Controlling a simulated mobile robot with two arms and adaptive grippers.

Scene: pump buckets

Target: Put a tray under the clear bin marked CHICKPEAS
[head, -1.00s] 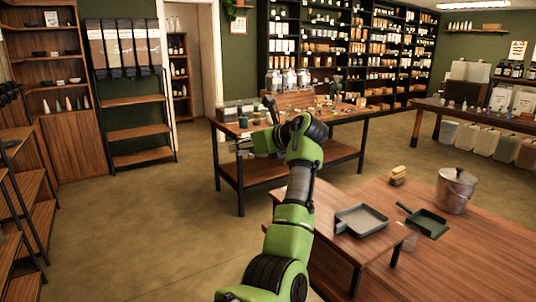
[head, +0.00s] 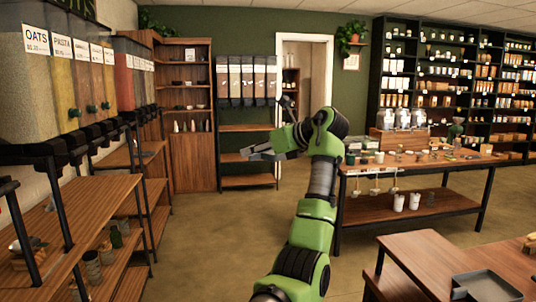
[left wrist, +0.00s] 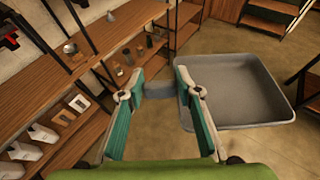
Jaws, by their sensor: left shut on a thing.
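My left gripper (head: 285,141) is shut on the handle of a grey shallow tray (left wrist: 245,90). The left wrist view shows the tray out to the right, empty, with the handle between the two fingers (left wrist: 155,88). In the head view the tray (head: 260,150) appears nearly edge-on, in mid-air. Clear bins (head: 40,75) stand in a row at the left; readable labels are OATS and PASTA. More bins (head: 138,80) stand just beyond, and another row (head: 246,78) is on the back wall. I cannot read CHICKPEAS on any bin. My right gripper is out of view.
Wooden shelves (head: 90,205) run under the left bins, with jars below. A display table (head: 430,165) stands at the right. A low table (head: 425,260) at bottom right carries another grey tray (head: 487,286). The floor (head: 205,235) between is clear.

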